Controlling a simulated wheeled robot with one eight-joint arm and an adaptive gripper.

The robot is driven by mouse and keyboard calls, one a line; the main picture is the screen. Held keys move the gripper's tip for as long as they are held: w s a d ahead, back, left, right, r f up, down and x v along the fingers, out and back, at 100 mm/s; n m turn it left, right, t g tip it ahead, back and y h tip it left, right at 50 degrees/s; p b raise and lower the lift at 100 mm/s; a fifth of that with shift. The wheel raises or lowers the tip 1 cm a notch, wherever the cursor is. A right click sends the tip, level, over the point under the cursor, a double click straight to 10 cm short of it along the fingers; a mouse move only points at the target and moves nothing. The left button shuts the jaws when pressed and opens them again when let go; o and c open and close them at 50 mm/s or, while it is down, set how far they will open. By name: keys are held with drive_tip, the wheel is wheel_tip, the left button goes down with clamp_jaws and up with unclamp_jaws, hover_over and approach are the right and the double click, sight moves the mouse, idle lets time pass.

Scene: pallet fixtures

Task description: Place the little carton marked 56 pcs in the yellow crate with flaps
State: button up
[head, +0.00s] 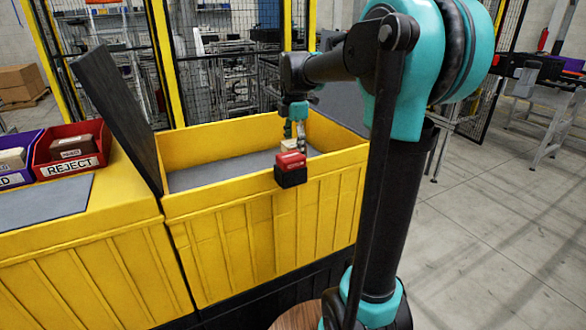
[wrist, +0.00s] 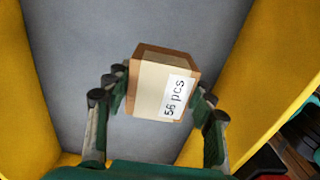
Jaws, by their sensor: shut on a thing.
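The little carton marked 56 pcs (wrist: 150,88) is brown with a pale tape band and a white label. My gripper (wrist: 157,100) is shut on it, with fingers on both sides. In the head view the carton (head: 289,145) hangs below my gripper (head: 294,128), over the opening of the yellow crate (head: 265,225). The crate's grey floor (wrist: 95,60) lies beneath the carton in the wrist view, with yellow walls on both sides. A dark flap (head: 115,115) stands open at the crate's left; a grey flap (head: 343,105) shows at its right, partly behind my arm.
A red and black block (head: 290,169) sits at the crate's front rim, close to the carton in the picture. At left, a red REJECT bin (head: 70,150) with a carton and a purple bin (head: 18,160) stand on a yellow surface. The visible crate floor looks empty.

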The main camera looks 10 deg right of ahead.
sight(295, 142)
drive_tip(key=shift+f, duration=3.7)
drive_tip(key=shift+f, duration=0.15)
drive_tip(key=o, duration=1.3)
drive_tip(key=shift+c, duration=0.2)
wheel_tip(295, 142, up, 12)
drive_tip(key=shift+r, duration=0.15)
drive_tip(key=shift+s+d, duration=0.1)
